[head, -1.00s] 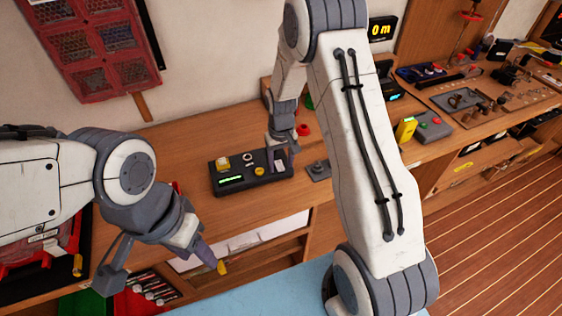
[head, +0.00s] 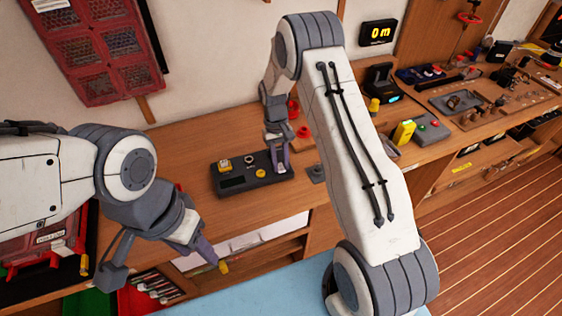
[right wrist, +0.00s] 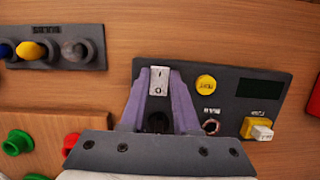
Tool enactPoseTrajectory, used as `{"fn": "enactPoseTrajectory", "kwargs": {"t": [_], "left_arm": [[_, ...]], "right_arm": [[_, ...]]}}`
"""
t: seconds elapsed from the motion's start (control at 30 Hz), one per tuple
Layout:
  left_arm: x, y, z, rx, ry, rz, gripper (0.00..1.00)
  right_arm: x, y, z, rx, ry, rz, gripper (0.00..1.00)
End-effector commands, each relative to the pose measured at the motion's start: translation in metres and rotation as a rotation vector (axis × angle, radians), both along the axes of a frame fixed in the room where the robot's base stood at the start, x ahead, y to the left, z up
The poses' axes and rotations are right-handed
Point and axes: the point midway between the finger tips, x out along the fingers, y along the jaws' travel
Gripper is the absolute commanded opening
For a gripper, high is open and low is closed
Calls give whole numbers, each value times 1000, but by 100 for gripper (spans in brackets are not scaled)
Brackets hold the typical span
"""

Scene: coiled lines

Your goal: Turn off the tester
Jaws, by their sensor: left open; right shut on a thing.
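The tester (head: 235,183) is a dark box on the wooden bench. In the right wrist view the tester (right wrist: 235,105) has a dark display (right wrist: 262,88), a round yellow button (right wrist: 206,82) and a pale switch plate (right wrist: 159,80) marked I and O. My right gripper (head: 281,168) is over the tester's right end, its purple fingers on either side of the switch and shut on it; a round black part sits low between the fingers. My left gripper (head: 212,258) is open, low in front of the bench, away from the tester.
Red fittings (head: 303,132) lie behind, and a yellow block (head: 404,132) is further right. Bench space left of the tester is clear.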

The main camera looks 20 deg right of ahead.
Motion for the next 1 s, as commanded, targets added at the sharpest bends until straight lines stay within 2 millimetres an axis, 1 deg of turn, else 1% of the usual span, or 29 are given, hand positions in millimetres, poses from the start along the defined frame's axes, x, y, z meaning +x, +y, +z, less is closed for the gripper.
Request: {"fn": "enactPoseTrajectory", "kwargs": {"t": [0.17, 0.2, 0.27, 0.57, 0.67, 0.77, 1.0], "left_arm": [[0, 0, 0, 0, 0, 0, 50], [0, 0, 0, 0, 0, 0, 50], [0, 0, 0, 0, 0, 0, 50], [0, 0, 0, 0, 0, 0, 50], [0, 0, -3, 0, 0, 0, 50], [0, 0, -8, 0, 0, 0, 50], [0, 0, -22, 0, 0, -1, 50]], "right_arm": [[0, 0, 0, 0, -1, -1, 0], [0, 0, 0, 0, -1, -1, 37], [0, 0, 0, 0, -1, -1, 60], [0, 0, 0, 0, -1, -1, 60], [2, 0, 4, 0, -4, -1, 60], [6, 0, 16, 0, -7, -1, 60], [19, 0, 62, 0, -8, -1, 60]]}}
